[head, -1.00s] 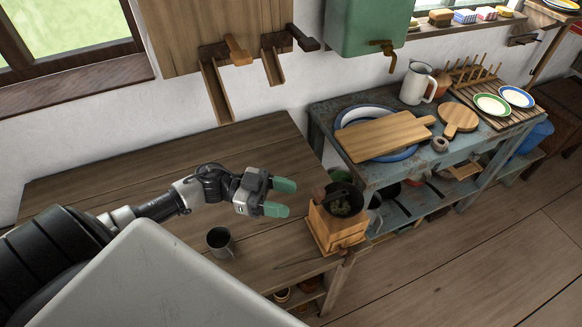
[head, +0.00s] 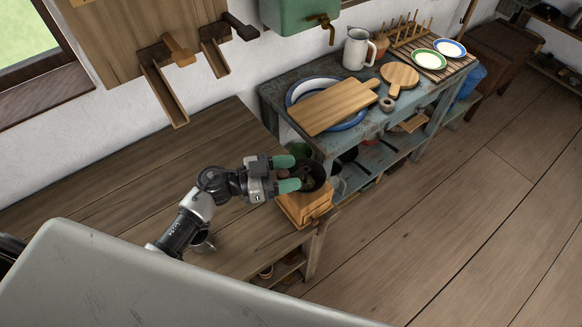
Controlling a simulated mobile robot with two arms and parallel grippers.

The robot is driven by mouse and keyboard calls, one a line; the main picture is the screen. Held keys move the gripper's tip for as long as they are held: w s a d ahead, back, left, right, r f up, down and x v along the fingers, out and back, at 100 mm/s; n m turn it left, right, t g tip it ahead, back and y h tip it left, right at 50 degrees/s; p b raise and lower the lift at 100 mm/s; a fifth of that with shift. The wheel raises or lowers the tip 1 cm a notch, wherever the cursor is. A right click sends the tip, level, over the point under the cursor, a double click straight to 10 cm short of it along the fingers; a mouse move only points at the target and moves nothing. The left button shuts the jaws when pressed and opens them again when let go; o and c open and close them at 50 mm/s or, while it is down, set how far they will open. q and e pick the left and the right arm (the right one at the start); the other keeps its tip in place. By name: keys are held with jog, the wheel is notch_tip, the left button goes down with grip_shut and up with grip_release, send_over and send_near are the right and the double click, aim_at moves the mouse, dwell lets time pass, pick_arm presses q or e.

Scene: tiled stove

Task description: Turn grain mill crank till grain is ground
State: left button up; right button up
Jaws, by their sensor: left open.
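The grain mill (head: 306,206) is a wooden box with a dark round hopper on top. It stands at the right front corner of the wooden table. Dark contents show inside the hopper (head: 313,178). My left gripper (head: 292,173) has green fingertips, spread apart, at the left rim of the hopper. The fingers overlap the rim in the picture, and I cannot tell whether they touch it. The crank and its knob are not clearly visible; the gripper covers that side. My right gripper is not in view.
A metal mug (head: 203,244) on the wooden table (head: 130,180) is partly hidden by my arm. Right of the mill, a blue-grey bench (head: 270,92) holds a cutting board (head: 335,105), a jug (head: 357,50) and plates. Open floor (head: 450,210) lies at the right.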

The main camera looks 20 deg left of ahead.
pick_arm(q)
jog(key=shift+w+d, duration=0.15)
jog(key=shift+d, duration=0.25)
grip_shut()
jog(key=shift+a+g, duration=0.15)
jog(key=shift+g, duration=0.15)
